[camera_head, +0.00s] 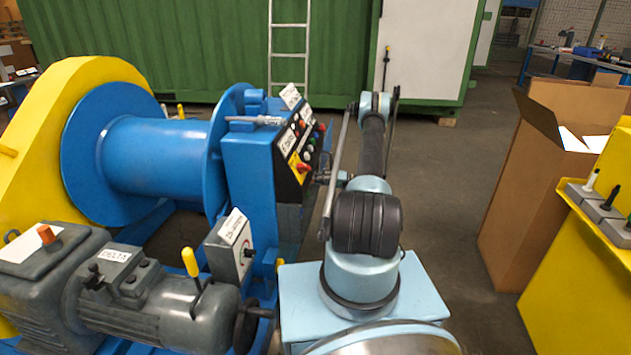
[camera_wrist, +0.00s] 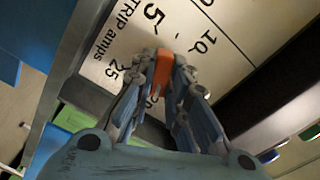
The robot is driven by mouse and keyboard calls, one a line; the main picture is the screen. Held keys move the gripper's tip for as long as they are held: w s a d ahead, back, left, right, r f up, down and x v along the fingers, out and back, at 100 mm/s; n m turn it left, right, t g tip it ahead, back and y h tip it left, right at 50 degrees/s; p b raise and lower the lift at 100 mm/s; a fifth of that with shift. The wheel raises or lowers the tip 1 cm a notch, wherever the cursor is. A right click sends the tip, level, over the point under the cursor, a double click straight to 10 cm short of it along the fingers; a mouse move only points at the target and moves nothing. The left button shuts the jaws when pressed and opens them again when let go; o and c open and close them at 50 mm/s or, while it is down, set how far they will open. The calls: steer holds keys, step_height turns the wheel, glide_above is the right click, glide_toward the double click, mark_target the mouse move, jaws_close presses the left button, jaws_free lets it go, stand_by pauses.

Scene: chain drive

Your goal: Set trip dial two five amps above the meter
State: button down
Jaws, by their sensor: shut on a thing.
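The trip dial's white plate (camera_wrist: 130,42) fills the upper part of the wrist view. It is marked "TRIP amps", with 5, 10 and 25 readable and another number partly covered. The dial's orange knob (camera_wrist: 163,72) stands between my fingertips. My gripper (camera_wrist: 163,84) is shut on this knob. Which mark the knob points at I cannot tell. In the head view my gripper (camera_head: 322,178) is at the right side of the blue cabinet (camera_head: 250,165), and the dial is not distinguishable there. I cannot make out the meter in either view.
The cabinet's black panel (camera_head: 293,160) carries a red switch (camera_head: 303,168) on yellow and several buttons, close to my gripper. A blue winch drum (camera_head: 155,155) stands to the left. A cardboard box (camera_head: 535,190) stands to the right, with bare floor between.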

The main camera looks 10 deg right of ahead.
steer(key=n, duration=0.6)
steer(key=shift+f+n, duration=0.1)
steer(key=shift+n, duration=0.2)
steer(key=n, duration=0.6)
stand_by(0.4)
steer(key=c, duration=1.6)
jaws_free()
steer(key=shift+o, duration=0.2)
steer(key=v, duration=1.2)
